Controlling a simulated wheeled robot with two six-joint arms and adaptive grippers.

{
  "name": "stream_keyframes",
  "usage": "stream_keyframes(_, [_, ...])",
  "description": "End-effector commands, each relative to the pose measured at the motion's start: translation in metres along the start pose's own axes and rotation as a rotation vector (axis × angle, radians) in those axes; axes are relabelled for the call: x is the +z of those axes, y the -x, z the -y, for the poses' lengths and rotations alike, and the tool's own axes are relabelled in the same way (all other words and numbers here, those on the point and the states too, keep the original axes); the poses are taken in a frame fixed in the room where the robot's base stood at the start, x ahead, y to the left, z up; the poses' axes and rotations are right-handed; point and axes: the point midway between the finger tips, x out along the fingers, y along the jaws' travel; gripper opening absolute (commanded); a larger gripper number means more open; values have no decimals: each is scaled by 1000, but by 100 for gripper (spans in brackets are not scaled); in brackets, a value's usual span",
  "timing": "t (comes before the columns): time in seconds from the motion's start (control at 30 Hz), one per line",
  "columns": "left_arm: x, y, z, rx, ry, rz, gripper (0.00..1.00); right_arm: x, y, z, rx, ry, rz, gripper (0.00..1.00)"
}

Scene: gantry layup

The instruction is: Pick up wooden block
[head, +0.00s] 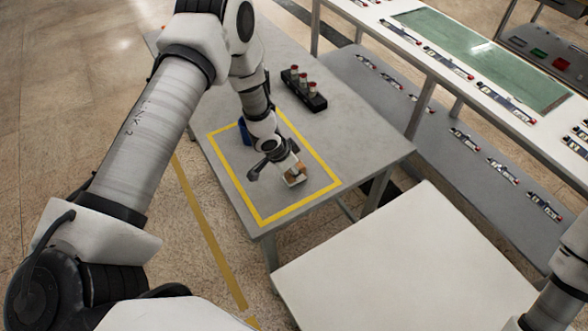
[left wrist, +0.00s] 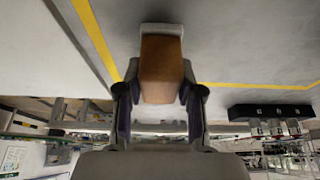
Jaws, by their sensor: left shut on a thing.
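The wooden block (left wrist: 161,68) is brown and sits between the two fingers of my left gripper (left wrist: 159,95) in the left wrist view. My left gripper is shut on it. In the head view the block (head: 299,169) shows as a small brown patch at the tip of my left gripper (head: 288,171), partly hidden by the fingers. A pale piece (left wrist: 162,29) lies at the block's far end. They are over the yellow-outlined area of the grey table (head: 375,140). I cannot tell whether the block touches the table. My right gripper is out of view.
A black rack (head: 304,94) with several red-topped items stands at the table's back. A blue object (head: 244,130) is partly hidden behind my left arm. A white table (head: 385,265) is in front, and a shelved bench (head: 440,75) stands at right.

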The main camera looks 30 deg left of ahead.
Motion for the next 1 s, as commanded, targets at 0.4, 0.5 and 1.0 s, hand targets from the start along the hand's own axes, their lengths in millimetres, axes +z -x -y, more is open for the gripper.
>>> stream_keyframes(0.4, [28, 31, -46, 2, 1, 2, 0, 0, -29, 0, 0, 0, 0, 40])
stream_keyframes(0.5, [43, 47, -72, 3, -1, 4, 0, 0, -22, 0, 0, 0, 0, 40])
stream_keyframes(1.0, [79, 69, -125, -1, -1, -2, 0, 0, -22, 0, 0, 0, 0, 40])
